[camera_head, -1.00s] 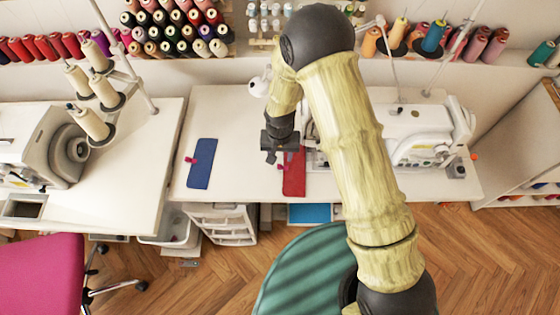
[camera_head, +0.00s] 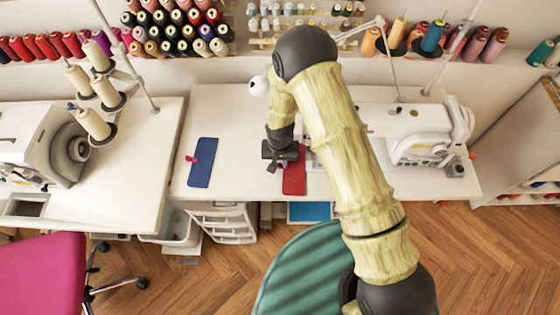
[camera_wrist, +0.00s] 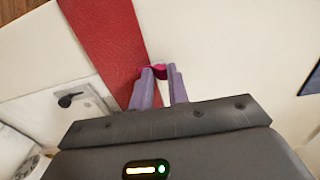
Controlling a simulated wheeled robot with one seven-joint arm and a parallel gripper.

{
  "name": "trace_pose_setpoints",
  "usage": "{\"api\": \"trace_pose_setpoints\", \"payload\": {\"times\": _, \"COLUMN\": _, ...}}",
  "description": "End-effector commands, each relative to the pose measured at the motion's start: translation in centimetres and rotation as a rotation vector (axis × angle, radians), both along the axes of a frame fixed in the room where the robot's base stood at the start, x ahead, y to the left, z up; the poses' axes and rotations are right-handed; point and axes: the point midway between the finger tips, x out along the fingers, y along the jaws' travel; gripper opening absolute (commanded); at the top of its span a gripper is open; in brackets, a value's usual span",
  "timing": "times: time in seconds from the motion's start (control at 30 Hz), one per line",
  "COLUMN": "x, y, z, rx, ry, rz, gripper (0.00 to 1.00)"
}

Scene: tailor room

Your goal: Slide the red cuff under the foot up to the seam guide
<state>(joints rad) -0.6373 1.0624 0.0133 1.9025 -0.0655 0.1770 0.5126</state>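The red cuff (camera_head: 294,178) lies flat on the white sewing table, left of the sewing machine (camera_head: 420,135). In the wrist view it is a broad red strip (camera_wrist: 105,40) running from the top down behind my gripper. My gripper (camera_wrist: 161,70) is low over the cuff's right edge in that view. Its two purple-grey fingers are close together, with a magenta clip (camera_wrist: 157,70) between their tips at the cuff's edge; they look shut on it. In the head view my gripper (camera_head: 277,164) covers the clip. My arm hides the presser foot and seam guide there.
A blue cuff (camera_head: 202,165) with a magenta clip lies on the table to the left. A grey metal plate (camera_wrist: 70,105) with a dark fitting shows at the wrist view's left. Bare table surrounds the blue cuff. Thread spools (camera_head: 175,30) line the back wall.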

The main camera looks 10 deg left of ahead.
Motion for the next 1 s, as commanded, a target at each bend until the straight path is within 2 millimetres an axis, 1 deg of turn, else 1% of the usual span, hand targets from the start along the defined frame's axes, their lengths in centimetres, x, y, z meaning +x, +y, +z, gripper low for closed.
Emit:
{"api": "trace_pose_setpoints", "payload": {"times": 0.63, "x": 0.26, "y": 0.05, "z": 0.1, "rx": 0.0, "ry": 0.0, "rz": 0.04, "gripper": 0.0}}
{"api": "trace_pose_setpoints", "payload": {"times": 1.0, "x": 0.35, "y": -0.89, "z": 0.1, "rx": 0.0, "ry": 0.001, "rz": 0.04, "gripper": 0.0}}
